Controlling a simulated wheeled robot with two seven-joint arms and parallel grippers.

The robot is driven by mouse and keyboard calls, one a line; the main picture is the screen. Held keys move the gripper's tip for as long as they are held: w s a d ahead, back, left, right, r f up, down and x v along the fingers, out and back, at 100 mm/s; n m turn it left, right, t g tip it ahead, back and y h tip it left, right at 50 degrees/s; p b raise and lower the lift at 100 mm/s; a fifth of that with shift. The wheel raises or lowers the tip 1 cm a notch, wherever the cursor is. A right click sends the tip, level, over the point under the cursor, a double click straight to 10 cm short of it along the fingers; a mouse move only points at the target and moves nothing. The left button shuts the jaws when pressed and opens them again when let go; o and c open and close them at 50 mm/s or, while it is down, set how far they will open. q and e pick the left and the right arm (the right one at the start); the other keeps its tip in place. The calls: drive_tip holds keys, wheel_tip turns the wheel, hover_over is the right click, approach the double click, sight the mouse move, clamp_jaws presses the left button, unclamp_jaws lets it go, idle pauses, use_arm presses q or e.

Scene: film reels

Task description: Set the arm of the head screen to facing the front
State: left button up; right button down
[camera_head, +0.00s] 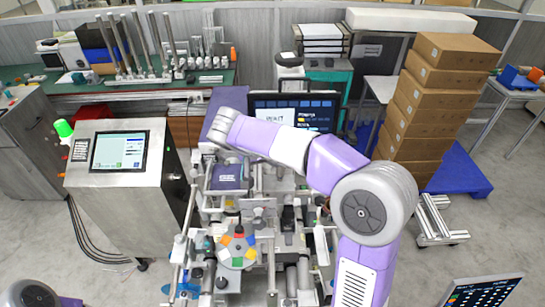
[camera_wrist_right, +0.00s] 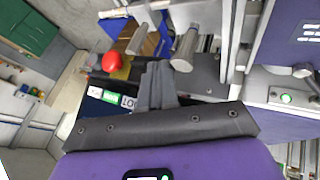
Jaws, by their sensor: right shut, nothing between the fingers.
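A dark screen (camera_head: 318,117) with lit text and small tiles stands at the back of the machine in the head view, its display turned towards me. My purple right arm crosses in front and hides its lower part. I cannot make out its support arm. My right gripper shows in the right wrist view (camera_wrist_right: 158,75), its dark fingers together with nothing between them. Beside the fingers is a dark panel with coloured labels (camera_wrist_right: 108,97); I cannot tell whether it is the same screen. My left gripper is out of view; only part of the left arm shows.
A steel console (camera_head: 130,180) with its own display and a green lamp stands left. The reel machine (camera_head: 255,215) with rods and a coloured disc fills the middle. Stacked cartons (camera_head: 432,110) stand right. A red knob (camera_wrist_right: 110,62) lies near the fingers. Floor at right is partly clear.

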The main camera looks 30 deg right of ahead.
drive_tip(key=a+r, duration=0.8)
drive_tip(key=a, duration=0.1)
drive_tip(key=shift+w+a, duration=0.2)
drive_tip(key=shift+w, duration=0.05)
